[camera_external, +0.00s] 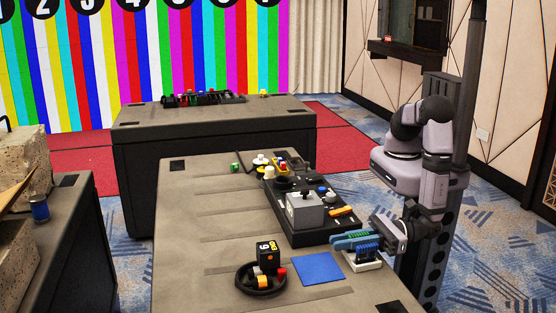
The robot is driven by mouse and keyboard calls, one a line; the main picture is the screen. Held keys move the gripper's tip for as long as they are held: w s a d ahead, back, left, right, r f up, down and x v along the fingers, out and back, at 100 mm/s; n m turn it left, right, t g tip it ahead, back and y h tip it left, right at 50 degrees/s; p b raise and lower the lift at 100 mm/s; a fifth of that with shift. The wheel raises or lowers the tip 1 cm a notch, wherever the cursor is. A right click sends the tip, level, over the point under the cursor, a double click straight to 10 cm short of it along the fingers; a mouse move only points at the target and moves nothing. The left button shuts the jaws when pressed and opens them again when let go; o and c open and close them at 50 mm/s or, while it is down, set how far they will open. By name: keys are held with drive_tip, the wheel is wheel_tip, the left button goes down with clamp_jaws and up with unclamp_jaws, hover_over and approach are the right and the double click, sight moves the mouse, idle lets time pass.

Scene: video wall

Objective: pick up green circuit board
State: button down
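My gripper (352,240) is low over the right side of the near table, pointing left. Its blue-teal fingers reach over a small white holder (372,266) with dark blue upright parts. A thin green strip shows along the fingers. I cannot tell whether it is the green circuit board or part of the gripper. No other clear green board shows. The view is too small to tell whether the fingers are apart or shut on something.
A blue square (319,268) lies left of the holder. A black round tray (243,284) holds a black block (268,255) and small coloured pieces. A black panel (284,222) carries a grey box (304,211). The table's left side (190,240) is mostly clear.

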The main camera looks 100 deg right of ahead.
drive_tip(key=shift+r, duration=0.1)
wheel_tip(320, 180, up, 10)
idle(0.9)
drive_tip(key=shift+d, duration=0.1)
